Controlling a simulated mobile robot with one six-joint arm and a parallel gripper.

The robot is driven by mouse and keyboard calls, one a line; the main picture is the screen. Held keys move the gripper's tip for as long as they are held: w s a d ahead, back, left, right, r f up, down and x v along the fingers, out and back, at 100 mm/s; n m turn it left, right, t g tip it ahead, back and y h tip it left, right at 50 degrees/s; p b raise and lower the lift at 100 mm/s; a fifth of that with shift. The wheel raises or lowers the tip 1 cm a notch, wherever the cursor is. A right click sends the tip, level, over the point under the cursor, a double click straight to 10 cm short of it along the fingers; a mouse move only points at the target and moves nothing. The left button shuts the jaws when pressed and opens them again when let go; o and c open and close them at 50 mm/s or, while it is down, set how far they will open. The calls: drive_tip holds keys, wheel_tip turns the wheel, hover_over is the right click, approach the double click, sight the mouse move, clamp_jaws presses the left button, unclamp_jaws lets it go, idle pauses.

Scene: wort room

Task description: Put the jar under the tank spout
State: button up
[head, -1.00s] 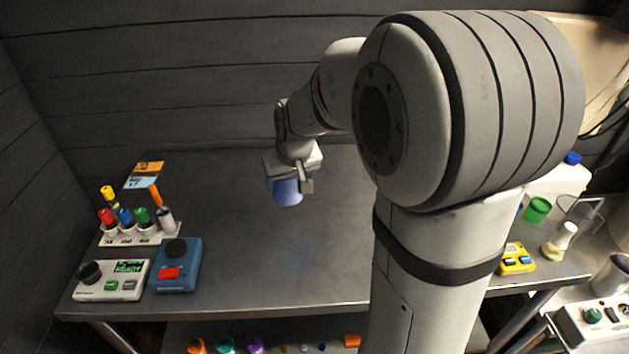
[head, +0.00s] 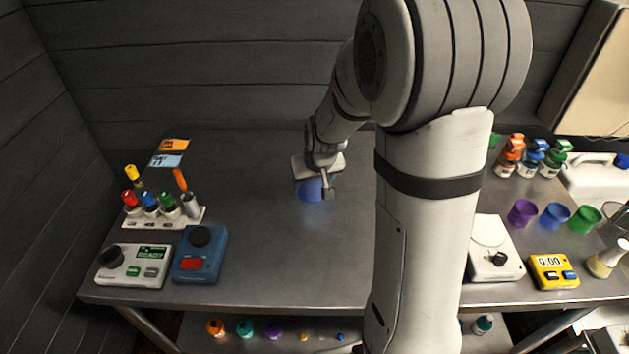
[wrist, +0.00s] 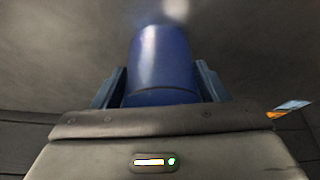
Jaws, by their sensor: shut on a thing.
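My gripper (head: 314,188) is shut on a blue jar (head: 311,190) over the back middle of the metal table. In the wrist view the blue jar (wrist: 162,60) sits between the two fingers, and my gripper (wrist: 160,82) grips its sides. In the head view my gripper hides the upper part of the jar. I cannot tell whether the jar's base touches the table.
A white rack of colored tubes (head: 150,222), a white device (head: 132,266) and a blue device (head: 199,255) stand at the left. Colored cups such as the purple one (head: 521,213) and a yellow timer (head: 553,271) stand at the right. The table's front middle is clear.

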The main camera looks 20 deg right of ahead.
drive_tip(key=shift+f, duration=0.4)
drive_tip(key=shift+s, duration=0.1)
drive_tip(key=shift+f, duration=0.15)
drive_tip(key=o, duration=1.1)
